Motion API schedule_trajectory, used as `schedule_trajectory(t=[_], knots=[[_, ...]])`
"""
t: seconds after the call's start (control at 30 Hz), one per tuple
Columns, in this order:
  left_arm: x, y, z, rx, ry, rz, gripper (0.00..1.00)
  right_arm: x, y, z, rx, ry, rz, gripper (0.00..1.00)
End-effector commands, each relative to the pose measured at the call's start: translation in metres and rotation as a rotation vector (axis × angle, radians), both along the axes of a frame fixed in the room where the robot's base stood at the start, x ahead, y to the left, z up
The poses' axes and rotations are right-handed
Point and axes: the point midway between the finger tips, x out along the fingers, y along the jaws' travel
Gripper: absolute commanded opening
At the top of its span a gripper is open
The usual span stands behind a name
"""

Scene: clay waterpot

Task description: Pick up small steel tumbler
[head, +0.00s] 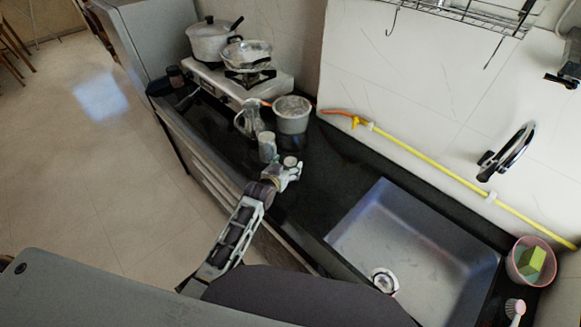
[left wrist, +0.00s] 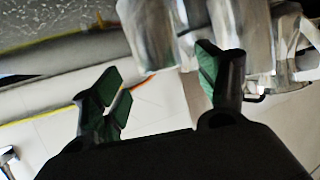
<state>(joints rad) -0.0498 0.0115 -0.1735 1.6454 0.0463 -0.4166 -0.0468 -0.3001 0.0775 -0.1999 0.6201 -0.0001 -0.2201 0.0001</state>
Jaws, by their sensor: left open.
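A small steel tumbler (head: 290,161) stands on the black counter at my left gripper (head: 287,178), partly hidden by it in the head view. A taller steel tumbler (head: 267,147) stands just beyond it to the left. In the left wrist view the gripper (left wrist: 160,78) is open, its green-padded fingers spread. A shiny steel cylinder (left wrist: 148,32) appears ahead, between the finger directions. Nothing is held. I cannot tell whether a finger touches the steel. My right gripper is not in view.
A steel jug (head: 250,120) and a wide steel vessel (head: 292,117) stand behind the tumblers. A stove (head: 222,82) with a pot and a pan is farther back. A sink (head: 415,245) lies to the right. A yellow hose (head: 440,170) runs along the wall.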

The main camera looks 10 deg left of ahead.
Motion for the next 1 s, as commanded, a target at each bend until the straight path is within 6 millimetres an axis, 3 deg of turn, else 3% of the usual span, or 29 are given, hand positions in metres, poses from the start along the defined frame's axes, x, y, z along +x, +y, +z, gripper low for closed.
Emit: schedule_trajectory(t=[0.27,0.8,1.0], knots=[[0.015,-0.002,-0.006,0.000,0.000,0.000,0.74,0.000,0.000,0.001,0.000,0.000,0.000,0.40],[0.016,-0.003,-0.007,0.000,0.000,0.000,0.74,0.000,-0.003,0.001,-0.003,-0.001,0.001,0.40],[0.016,-0.003,-0.007,0.000,0.000,0.000,0.48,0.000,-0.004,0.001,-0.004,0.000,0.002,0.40]])
